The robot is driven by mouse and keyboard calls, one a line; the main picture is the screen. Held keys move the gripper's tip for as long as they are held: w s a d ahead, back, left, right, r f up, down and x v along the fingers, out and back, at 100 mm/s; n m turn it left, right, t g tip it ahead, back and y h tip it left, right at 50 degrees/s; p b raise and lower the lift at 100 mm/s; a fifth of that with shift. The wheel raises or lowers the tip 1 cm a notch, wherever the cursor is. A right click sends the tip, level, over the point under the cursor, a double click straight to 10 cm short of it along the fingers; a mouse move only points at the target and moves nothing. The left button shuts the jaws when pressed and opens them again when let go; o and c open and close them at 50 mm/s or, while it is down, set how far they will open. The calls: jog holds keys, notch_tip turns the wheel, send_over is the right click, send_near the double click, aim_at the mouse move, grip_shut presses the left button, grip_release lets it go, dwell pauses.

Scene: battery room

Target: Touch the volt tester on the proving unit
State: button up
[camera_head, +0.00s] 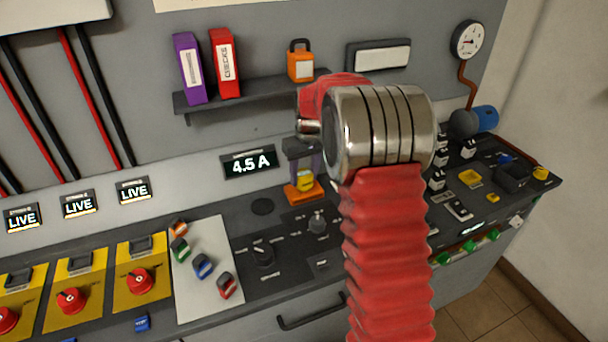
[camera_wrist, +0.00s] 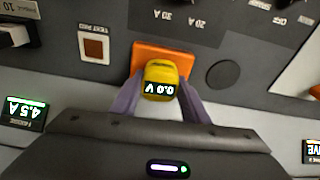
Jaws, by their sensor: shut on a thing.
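The yellow volt tester (camera_wrist: 160,72) is between the two purple fingers of my gripper (camera_wrist: 158,88) in the wrist view, and its display reads 0.0 V. It also shows small in the head view (camera_head: 305,182), below my wrist. My gripper (camera_head: 305,172) is shut on it. An orange block (camera_wrist: 178,56), which looks like the proving unit, lies on the dark bench right at the tester's end. It also shows in the head view (camera_head: 300,194). I cannot tell whether the tester touches it or hovers just above.
A round black disc (camera_head: 262,207) lies beside the orange block. A dark knob (camera_head: 263,257) and a pale board with coloured locks (camera_head: 205,290) stand in front. A shelf (camera_head: 250,92) with binders is above. My red-sleeved arm hides part of the bench.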

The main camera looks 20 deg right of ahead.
dwell(0.4)
jog(key=shift+r, duration=3.5)
